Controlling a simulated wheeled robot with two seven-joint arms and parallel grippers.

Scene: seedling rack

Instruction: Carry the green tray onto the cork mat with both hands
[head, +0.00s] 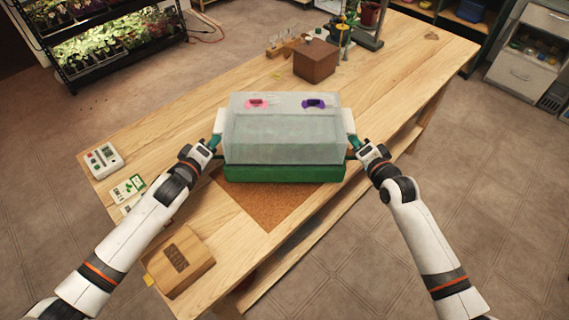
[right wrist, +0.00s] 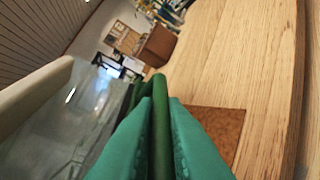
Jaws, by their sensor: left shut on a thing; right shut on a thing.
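The green tray (head: 284,173) carries a cloudy clear lid (head: 283,140) with a pink and a purple vent on top. It looks level, over the far part of the cork mat (head: 262,204), whose near part shows in front of it. I cannot tell the gap beneath it. My left gripper (head: 214,142) is shut on the tray's left end and my right gripper (head: 353,150) on its right end. In the right wrist view the green fingers (right wrist: 160,125) close on the tray's green rim (right wrist: 158,90), and the mat (right wrist: 216,130) shows to the right.
A wooden box (head: 180,262) stands at the table's near left. A white meter (head: 103,160) and seed packets (head: 128,188) lie at the left edge. A brown block (head: 316,62) and a rack of glassware (head: 283,45) stand behind the tray. The wooden table (head: 400,65) is bare at right.

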